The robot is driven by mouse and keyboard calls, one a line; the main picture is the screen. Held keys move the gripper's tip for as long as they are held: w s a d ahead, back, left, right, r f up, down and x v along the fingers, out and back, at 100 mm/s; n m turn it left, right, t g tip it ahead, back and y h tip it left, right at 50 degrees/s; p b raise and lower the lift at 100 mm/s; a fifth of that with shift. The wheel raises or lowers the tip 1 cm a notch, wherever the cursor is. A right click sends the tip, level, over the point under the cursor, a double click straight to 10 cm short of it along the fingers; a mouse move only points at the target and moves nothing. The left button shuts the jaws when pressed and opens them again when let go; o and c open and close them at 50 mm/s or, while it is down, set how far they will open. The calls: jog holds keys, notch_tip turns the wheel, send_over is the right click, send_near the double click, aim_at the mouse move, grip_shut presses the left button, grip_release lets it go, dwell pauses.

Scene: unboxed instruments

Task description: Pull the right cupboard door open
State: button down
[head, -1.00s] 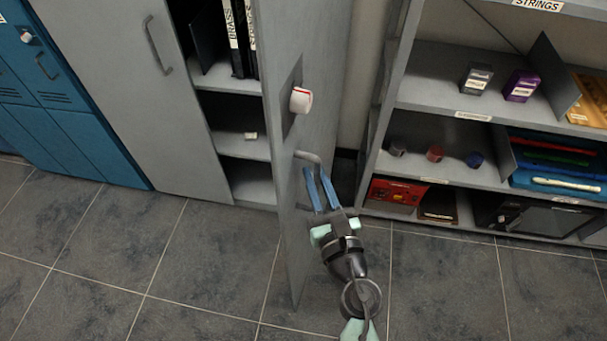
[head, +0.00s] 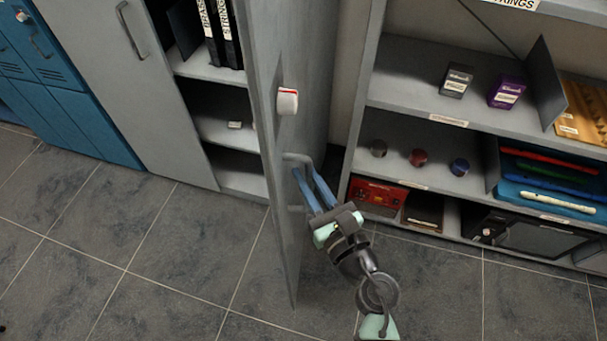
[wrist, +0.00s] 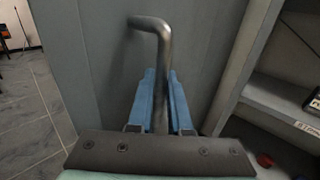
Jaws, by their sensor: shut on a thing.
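The right cupboard door (head: 283,215) is a grey panel standing wide open, seen nearly edge-on in the head view. Its bent metal handle (wrist: 150,24) runs down between the blue fingers in the wrist view. My gripper (head: 305,178) is shut on this handle, at the door's right side in the head view; the fingers also show in the wrist view (wrist: 160,100). The fingers hide the handle's lower part. A white and red lock knob (head: 287,101) sits on the door above the handle.
The left cupboard door (head: 112,70) is shut. Binders (head: 218,35) stand on the cupboard shelves. An open shelf unit (head: 400,105) with small boxes and trays stands close on the right. Tiled floor (head: 150,260) in front is clear.

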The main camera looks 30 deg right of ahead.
jog(key=shift+d+r, duration=0.25)
jog(key=shift+r, duration=0.1)
jog(key=shift+a, duration=0.1)
jog(key=c, duration=1.1)
grip_release()
jog(key=shift+w, duration=0.1)
jog(key=shift+o, duration=1.3)
jog(key=shift+f, duration=0.25)
jog(key=s+b, duration=0.4)
jog(key=s, duration=0.9)
jog(key=shift+a+b, duration=0.35)
